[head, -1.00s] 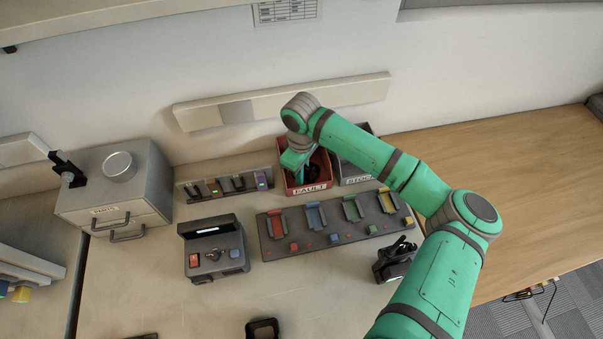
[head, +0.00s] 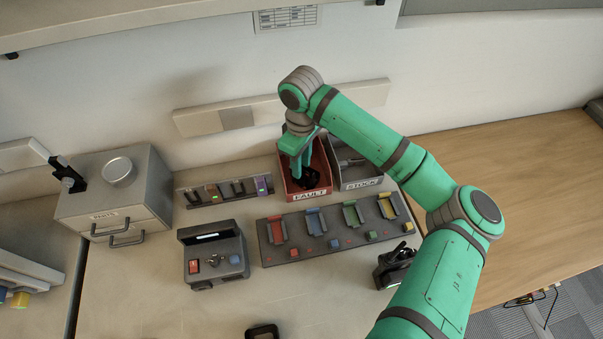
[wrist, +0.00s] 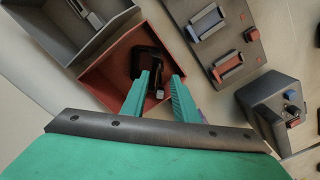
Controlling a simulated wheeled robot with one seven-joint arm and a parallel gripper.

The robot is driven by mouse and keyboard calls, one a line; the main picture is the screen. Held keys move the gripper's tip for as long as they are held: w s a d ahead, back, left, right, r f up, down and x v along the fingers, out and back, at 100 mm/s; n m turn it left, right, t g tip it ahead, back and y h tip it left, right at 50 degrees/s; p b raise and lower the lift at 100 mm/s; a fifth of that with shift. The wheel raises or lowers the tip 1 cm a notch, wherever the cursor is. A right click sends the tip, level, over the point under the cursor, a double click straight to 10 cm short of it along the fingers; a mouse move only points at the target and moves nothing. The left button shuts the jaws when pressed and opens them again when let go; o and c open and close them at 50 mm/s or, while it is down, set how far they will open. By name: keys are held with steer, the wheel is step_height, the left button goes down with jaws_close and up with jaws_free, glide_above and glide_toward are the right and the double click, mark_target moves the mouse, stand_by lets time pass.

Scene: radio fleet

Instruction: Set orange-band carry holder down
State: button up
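A black holder (head: 311,181) lies in the red FAULT bin (head: 323,160); it also shows in the wrist view (wrist: 148,62). No orange band can be made out on it, so I cannot tell whether it is the orange-band carry holder. My gripper (head: 300,172) points down over this bin, above the black holder. In the wrist view its two green fingers (wrist: 162,77) stand apart with nothing clearly held between them. The holder shows beyond the fingertips, partly hidden by the left finger.
The grey STOCK bin (head: 375,184) adjoins on the right. A rack with coloured cradles (head: 350,238) stands in front, a slotted strip (head: 190,199) to the left, and a grey device (head: 211,262) nearer. Another black device (head: 392,273) sits at right. The front bench has free room.

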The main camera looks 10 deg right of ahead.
steer(key=shift+r, duration=2)
